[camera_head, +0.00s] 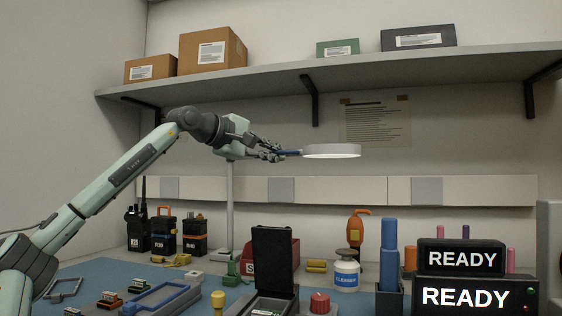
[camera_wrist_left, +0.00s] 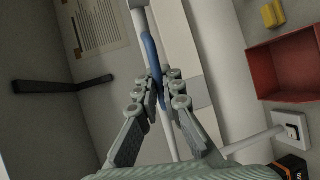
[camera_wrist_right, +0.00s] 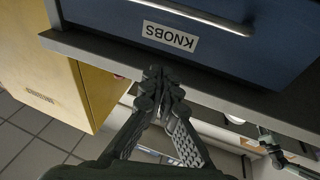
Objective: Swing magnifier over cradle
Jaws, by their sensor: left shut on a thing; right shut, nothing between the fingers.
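The magnifier (camera_head: 332,151) is a flat white ring-shaped head, lit underneath, high over the bench near the middle of the head view. Its blue handle (camera_wrist_left: 152,55) lies between the fingers of my left gripper (camera_head: 272,151), which is shut on it; the same grip shows in the left wrist view (camera_wrist_left: 162,92). A pale upright post (camera_head: 230,205) stands below the gripper. A black upright panel (camera_head: 273,258) with a low base in front, possibly the cradle, stands below and left of the magnifier head. My right gripper (camera_wrist_right: 160,88) is shut and empty, in front of a blue drawer.
Radios (camera_head: 138,229) and small packs stand at the back left. A shelf (camera_head: 340,72) with boxes hangs above. The right wrist view shows a drawer labelled KNOBS (camera_wrist_right: 200,65).

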